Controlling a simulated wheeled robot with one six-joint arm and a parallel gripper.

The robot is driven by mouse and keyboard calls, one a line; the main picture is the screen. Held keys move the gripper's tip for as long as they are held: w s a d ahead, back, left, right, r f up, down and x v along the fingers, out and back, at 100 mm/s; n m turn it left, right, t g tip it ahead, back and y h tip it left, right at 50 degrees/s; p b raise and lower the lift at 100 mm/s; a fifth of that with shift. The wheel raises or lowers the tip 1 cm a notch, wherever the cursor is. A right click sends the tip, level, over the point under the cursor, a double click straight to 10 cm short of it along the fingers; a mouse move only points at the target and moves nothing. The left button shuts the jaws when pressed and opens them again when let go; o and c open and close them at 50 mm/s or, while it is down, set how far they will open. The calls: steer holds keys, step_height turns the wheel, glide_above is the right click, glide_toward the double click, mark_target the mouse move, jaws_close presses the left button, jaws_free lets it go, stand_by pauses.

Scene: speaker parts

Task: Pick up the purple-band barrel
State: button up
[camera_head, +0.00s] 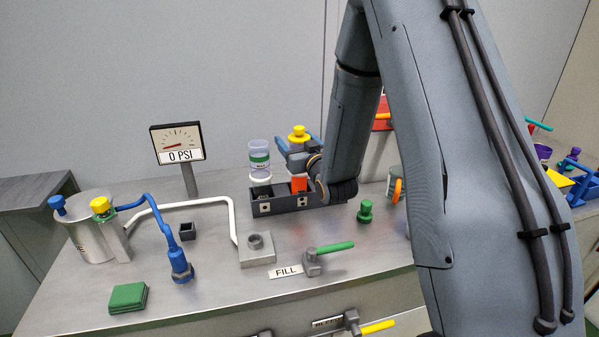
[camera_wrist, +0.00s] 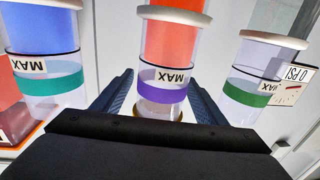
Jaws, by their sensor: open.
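The purple-band barrel (camera_wrist: 165,92) is in the middle of the wrist view, a clear cylinder with orange-red contents and a pale flange. In the head view its orange-red part (camera_head: 299,184) shows in the dark rack (camera_head: 283,204); its band is hidden there by my arm. My gripper (camera_wrist: 160,78) is open, with one finger on each side of this barrel. I cannot tell whether either finger touches it. In the head view my gripper (camera_head: 298,150) is partly hidden at the barrel's upper part, below a yellow top (camera_head: 299,132).
A green-band barrel (camera_head: 259,155) stands close on one side, a teal-band barrel with blue contents (camera_wrist: 45,70) on the other. A gauge (camera_head: 178,145) reading 0 PSI stands left of the rack. A green-handled valve (camera_head: 328,250) and a green piece (camera_head: 366,210) are in front.

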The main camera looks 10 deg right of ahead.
steer(key=shift+w, duration=0.3)
jaws_close()
steer(key=shift+r, duration=0.15)
